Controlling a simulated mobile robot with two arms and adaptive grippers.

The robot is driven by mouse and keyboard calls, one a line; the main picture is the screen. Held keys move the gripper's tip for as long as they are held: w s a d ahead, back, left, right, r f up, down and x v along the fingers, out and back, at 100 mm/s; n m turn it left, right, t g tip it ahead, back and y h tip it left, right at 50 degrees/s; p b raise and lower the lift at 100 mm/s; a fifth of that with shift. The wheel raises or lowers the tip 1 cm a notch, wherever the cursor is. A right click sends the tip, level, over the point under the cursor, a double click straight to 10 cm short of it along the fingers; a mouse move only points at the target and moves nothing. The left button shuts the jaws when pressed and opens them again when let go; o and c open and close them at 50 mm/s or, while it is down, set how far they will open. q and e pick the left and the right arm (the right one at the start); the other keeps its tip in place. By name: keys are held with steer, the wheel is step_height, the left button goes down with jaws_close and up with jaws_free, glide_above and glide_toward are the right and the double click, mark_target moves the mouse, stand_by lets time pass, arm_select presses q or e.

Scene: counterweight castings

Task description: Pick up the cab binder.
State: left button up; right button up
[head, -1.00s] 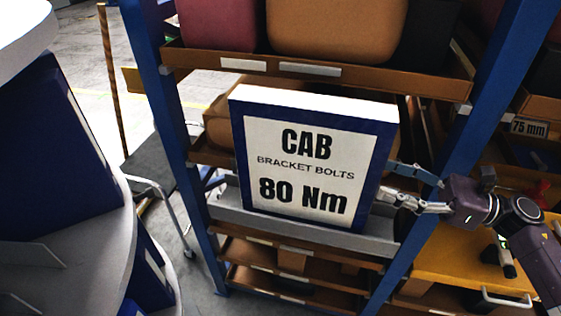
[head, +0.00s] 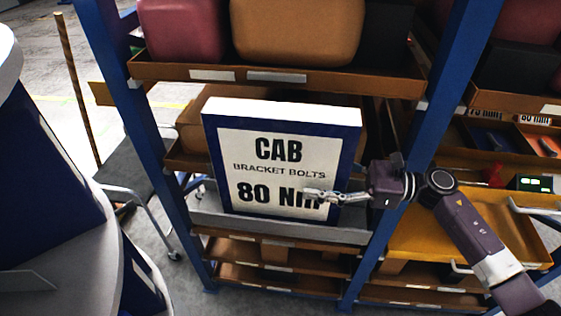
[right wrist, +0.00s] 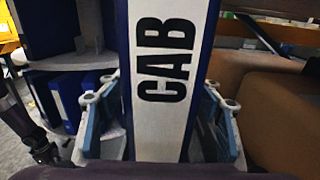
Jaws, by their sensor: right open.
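The cab binder (head: 272,160) is a blue binder with a white label reading "CAB BRACKET BOLTS 80 Nm". It stands upright in a grey trough (head: 230,222) on the blue rack. My right gripper (head: 325,195) is at its lower right, with one finger in front of its cover; the other finger is hidden behind it. In the right wrist view the white spine (right wrist: 163,100) with "CAB" stands between the two spread fingers (right wrist: 158,130), with gaps on both sides. My left gripper is not in view.
A brown shelf (head: 270,78) with red and orange castings is above the binder. Blue rack posts (head: 135,140) stand on both sides. A yellow tray (head: 440,230) is at the right, below my right arm. A rounded grey-and-blue stand (head: 60,200) is at the left.

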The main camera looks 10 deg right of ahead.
steer(key=shift+w+a, duration=0.2)
steer(key=shift+a, duration=0.3)
jaws_close()
steer(key=shift+r, duration=0.15)
